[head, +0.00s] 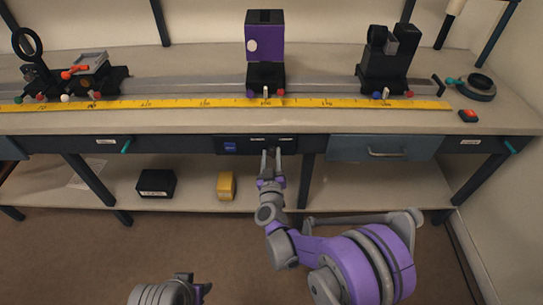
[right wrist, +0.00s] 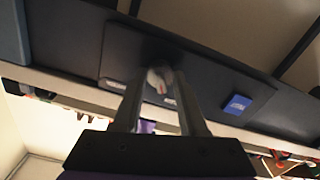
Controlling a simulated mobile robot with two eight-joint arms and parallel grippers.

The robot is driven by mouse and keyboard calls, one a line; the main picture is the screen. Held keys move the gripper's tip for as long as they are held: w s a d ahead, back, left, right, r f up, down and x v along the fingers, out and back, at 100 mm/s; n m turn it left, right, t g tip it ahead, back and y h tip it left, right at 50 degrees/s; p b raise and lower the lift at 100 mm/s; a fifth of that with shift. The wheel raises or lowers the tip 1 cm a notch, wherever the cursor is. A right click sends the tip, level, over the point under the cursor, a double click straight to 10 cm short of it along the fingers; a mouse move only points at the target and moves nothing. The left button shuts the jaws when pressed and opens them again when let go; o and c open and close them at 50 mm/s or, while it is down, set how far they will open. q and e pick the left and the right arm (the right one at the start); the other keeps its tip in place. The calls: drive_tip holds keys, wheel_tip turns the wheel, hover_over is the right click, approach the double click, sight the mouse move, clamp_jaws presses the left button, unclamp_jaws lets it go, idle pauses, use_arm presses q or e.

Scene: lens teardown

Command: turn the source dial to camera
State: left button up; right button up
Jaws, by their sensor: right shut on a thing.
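The source dial (right wrist: 158,80) is a small pale knob with a red mark, on a dark panel (head: 229,140) set into the front of the bench. My right gripper (head: 271,153) reaches up to this panel from below. In the right wrist view, its two fingers (right wrist: 158,88) stand on either side of the dial, shut on it. In the head view the fingers hide the dial. The panel's small labels are too small to read, so I cannot tell which setting the dial points to. My left arm shows only at the bottom edge; its gripper's jaws are unclear.
A drawer (head: 380,148) with a handle is to the panel's right. Above, the bench bears a yellow ruler (head: 190,103) and a purple unit (head: 265,45). A black box (head: 156,183) and a yellow block (head: 227,185) stand on the lower shelf.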

drive_tip(key=shift+m, duration=0.3)
clamp_jaws()
drive_tip(key=m, duration=1.1)
drive_tip(key=shift+m, duration=0.3)
drive_tip(key=o, duration=1.1)
unclamp_jaws()
